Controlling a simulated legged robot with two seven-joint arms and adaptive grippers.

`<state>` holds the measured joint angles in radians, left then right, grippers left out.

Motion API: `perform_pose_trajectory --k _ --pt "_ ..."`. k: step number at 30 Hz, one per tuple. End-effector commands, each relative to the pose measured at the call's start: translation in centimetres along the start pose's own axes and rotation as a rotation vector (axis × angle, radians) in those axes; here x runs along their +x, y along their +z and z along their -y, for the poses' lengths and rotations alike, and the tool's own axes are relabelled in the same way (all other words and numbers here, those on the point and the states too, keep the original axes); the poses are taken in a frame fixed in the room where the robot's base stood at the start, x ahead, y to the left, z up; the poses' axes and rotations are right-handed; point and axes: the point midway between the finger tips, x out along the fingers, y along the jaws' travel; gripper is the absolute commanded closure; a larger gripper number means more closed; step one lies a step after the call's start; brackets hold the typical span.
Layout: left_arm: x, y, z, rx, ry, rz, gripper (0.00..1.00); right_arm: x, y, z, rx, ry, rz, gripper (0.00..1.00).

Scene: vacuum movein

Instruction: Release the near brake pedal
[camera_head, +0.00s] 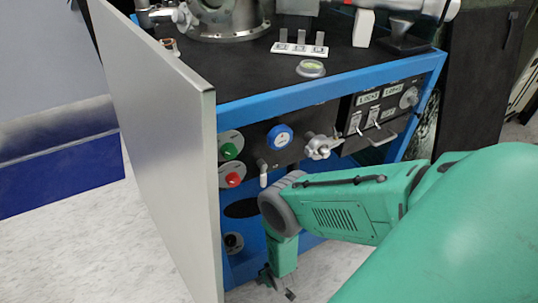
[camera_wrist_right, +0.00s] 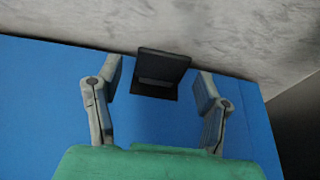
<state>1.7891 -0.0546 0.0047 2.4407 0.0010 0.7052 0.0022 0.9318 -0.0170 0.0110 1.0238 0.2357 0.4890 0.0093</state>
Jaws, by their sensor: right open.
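In the right wrist view, a black flat brake pedal (camera_wrist_right: 162,70) sticks out from the blue cart frame (camera_wrist_right: 45,90), close to the pale floor. My right gripper (camera_wrist_right: 160,80) is open, with one finger to each side of the pedal and a visible gap on both sides. The fingers do not appear to touch it. In the head view my right gripper (camera_head: 277,286) reaches down low at the cart's front. The pedal cannot be made out there. My left gripper is out of view.
A grey panel (camera_head: 165,130) stands open at the cart's left. The cart front carries a green button (camera_head: 230,151), a red button (camera_head: 233,180), a blue round gauge (camera_head: 280,137) and a metal valve (camera_head: 322,147). Bare floor (camera_head: 130,245) lies left of the panel.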

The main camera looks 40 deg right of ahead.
Motion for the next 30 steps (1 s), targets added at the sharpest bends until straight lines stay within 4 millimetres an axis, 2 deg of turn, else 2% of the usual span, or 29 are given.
perform_pose_trajectory --k 6,7,12,30 --pt "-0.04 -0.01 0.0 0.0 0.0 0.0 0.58 -0.01 -0.04 -0.02 0.0 0.0 0.0 0.38" --pt "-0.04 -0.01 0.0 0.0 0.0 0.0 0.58 -0.01 -0.04 -0.01 0.0 0.0 0.0 0.41" --pt "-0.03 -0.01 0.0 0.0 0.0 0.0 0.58 -0.01 -0.03 -0.01 0.0 0.0 0.0 1.0" --pt "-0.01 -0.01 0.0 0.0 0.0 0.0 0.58 -0.61 -0.63 -0.02 0.0 0.0 0.124 1.0"
